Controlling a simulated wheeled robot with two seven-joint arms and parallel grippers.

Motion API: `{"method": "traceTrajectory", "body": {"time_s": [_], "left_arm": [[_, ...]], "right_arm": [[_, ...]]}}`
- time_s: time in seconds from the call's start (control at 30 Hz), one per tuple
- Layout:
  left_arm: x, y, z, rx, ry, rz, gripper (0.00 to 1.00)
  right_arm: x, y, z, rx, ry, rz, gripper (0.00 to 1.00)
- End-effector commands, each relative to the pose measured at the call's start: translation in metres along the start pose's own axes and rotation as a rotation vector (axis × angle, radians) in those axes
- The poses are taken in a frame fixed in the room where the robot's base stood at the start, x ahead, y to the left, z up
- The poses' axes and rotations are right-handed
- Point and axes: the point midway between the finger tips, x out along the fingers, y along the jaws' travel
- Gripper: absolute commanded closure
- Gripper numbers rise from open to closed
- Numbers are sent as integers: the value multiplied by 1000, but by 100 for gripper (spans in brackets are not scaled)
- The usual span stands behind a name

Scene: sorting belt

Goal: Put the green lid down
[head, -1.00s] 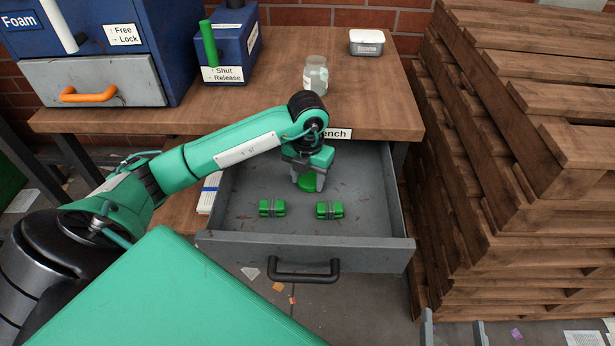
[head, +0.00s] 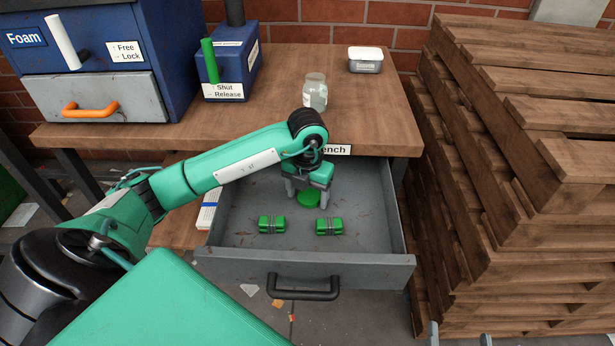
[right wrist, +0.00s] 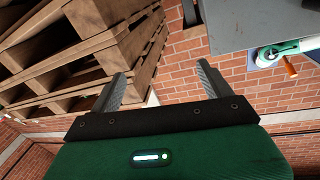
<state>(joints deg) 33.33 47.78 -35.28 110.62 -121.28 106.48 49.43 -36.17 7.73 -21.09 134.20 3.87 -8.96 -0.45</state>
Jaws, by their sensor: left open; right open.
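The round green lid (head: 308,199) is in the open grey drawer (head: 375,225), in its back half, and appears to lie on the drawer floor. My left gripper (head: 307,194) is directly above it, with its fingers open on either side of the lid and apart from it as far as I can see. The gripper body hides part of the lid's back edge. My right gripper (right wrist: 161,85) is open and empty in the right wrist view, facing pallets and a brick wall. Its fingertips also show at the bottom of the head view (head: 459,335).
Two green blocks with grey bands, one left (head: 271,224) and one right (head: 329,226), lie in the drawer in front of the lid. A glass jar (head: 315,92) and a lidded container (head: 365,60) stand on the bench (head: 270,120). Stacked pallets (head: 490,170) rise on the right.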

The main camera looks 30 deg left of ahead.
Motion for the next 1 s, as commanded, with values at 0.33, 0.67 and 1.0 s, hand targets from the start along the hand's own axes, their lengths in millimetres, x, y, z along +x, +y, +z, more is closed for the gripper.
{"method": "traceTrajectory", "body": {"time_s": [0.33,0.67,1.0], "left_arm": [[-49,-1,-2,5,8,3,30],[-115,0,-1,4,6,2,30],[-128,-1,-1,2,6,1,30]], "right_arm": [[-26,-8,52,29,-317,0,19],[-34,13,55,-2,-491,45,19],[-38,18,56,-8,-539,58,19]]}}
